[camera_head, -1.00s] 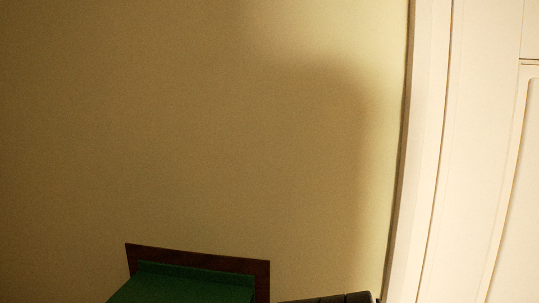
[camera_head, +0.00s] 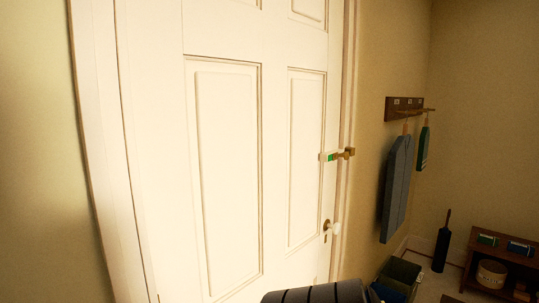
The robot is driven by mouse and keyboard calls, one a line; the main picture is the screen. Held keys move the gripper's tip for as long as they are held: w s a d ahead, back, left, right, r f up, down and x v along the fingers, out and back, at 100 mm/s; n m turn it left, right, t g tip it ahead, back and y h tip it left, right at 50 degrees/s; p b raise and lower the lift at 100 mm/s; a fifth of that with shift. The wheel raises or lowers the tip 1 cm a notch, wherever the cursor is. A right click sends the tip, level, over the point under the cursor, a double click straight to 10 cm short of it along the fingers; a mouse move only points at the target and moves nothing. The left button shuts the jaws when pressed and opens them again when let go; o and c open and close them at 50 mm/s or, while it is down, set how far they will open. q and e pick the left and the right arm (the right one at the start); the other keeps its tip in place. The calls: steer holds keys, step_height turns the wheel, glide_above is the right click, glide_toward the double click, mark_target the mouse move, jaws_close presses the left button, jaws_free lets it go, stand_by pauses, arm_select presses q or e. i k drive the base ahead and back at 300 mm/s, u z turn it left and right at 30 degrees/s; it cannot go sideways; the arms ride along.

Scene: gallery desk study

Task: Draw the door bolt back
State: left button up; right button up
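The white panelled door (camera_head: 228,170) fills the middle of the head view and looks shut in its frame. The door bolt (camera_head: 343,154) sits near the door's right edge, above the knob. It has a brass part reaching the door frame and a white plate with a small green patch. The white knob (camera_head: 333,228) and a keyhole plate are below it. A dark ribbed part at the bottom middle looks like part of my arm. Neither gripper's fingers show in this view.
A wooden peg rail (camera_head: 404,108) on the right wall holds a hanging grey-blue item (camera_head: 397,188) and a smaller green one. A dark open box (camera_head: 397,278) stands on the floor right of the door. A low wooden shelf (camera_head: 503,258) stands at far right.

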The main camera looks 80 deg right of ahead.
mark_target(345, 155)
steer(key=z, duration=1.55)
steer(key=k, duration=0.15)
steer(key=z, duration=1.55)
steer(key=i, duration=0.5)
